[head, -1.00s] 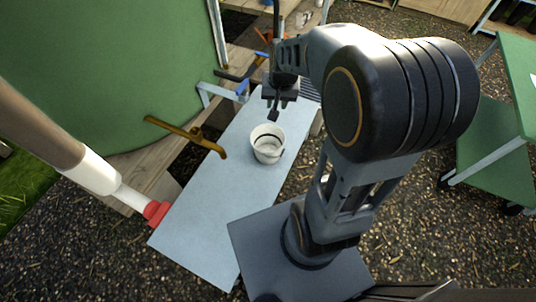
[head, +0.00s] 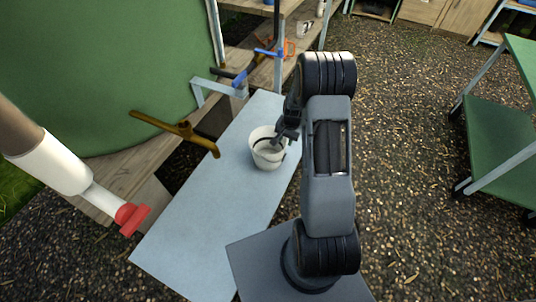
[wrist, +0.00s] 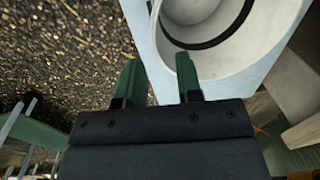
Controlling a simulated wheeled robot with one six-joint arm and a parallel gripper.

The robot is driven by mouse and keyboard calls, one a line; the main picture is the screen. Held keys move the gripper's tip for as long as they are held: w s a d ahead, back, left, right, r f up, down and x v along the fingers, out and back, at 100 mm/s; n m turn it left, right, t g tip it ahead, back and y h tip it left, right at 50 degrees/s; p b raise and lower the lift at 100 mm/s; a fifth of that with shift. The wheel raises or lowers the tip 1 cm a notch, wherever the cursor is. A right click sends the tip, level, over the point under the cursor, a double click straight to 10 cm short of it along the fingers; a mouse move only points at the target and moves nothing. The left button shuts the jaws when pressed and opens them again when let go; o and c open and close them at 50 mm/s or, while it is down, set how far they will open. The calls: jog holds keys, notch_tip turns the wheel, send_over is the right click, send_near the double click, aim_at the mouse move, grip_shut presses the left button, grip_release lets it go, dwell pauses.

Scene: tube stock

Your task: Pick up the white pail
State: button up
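The white pail (head: 262,160) stands upright on the light blue-grey bench top, with a dark curved band, perhaps its handle, showing inside. It fills the upper right of the wrist view (wrist: 235,62). My gripper (head: 279,143) is at the pail's right rim in the head view, its tips partly lost against the pail. In the wrist view my gripper (wrist: 159,78) has its two green fingers apart, the right one overlapping the pail's wall and the left one outside it. The rim lies near the gap between them. I cannot tell whether either finger touches the pail.
The bench top (head: 205,215) is clear in front of the pail. A brown-yellow tap handle (head: 180,128) and a white pipe with a red end (head: 130,218) jut in at the left. A large green tank (head: 110,70) stands behind them. A green cart (head: 500,140) stands at right.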

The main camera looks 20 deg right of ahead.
jog(key=shift+w+a+f+b, duration=0.15)
jog(key=shift+f+b, duration=0.35)
jog(key=shift+f, duration=1.2)
jog(key=shift+w+d+f+b, duration=0.15)
jog(key=shift+f+b, duration=0.3)
jog(key=shift+f, duration=1.25)
jog(key=shift+a, duration=0.1)
grip_shut()
